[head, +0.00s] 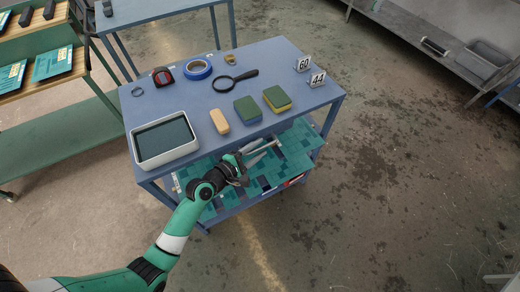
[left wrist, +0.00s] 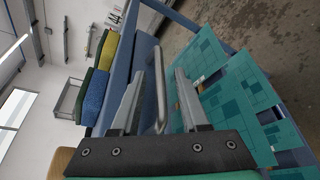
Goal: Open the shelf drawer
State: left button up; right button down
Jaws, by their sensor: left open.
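The blue shelf unit (head: 330,93) stands in the middle of the head view. A grey bar handle (left wrist: 160,88) sits just under its top edge, and the same handle shows in the head view (head: 273,146). The drawer itself is mostly hidden under the top, and I see no gap showing it pulled out. My left gripper (head: 256,150) is at the front of the unit, open. In the left wrist view, the handle stands between the fingers of my left gripper (left wrist: 158,100), with space on both sides. My right gripper is out of view.
On the top are a grey tray (head: 139,151), sponges (head: 247,110), a magnifier (head: 228,83), blue tape (head: 198,66) and number cards (head: 317,79). Teal boards (head: 302,143) cover the lower shelf below the handle. Floor to the right is free.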

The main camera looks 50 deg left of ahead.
pick_arm(q)
jog(key=shift+w, duration=0.6)
jog(key=shift+f, duration=0.1)
grip_shut()
dwell(0.9)
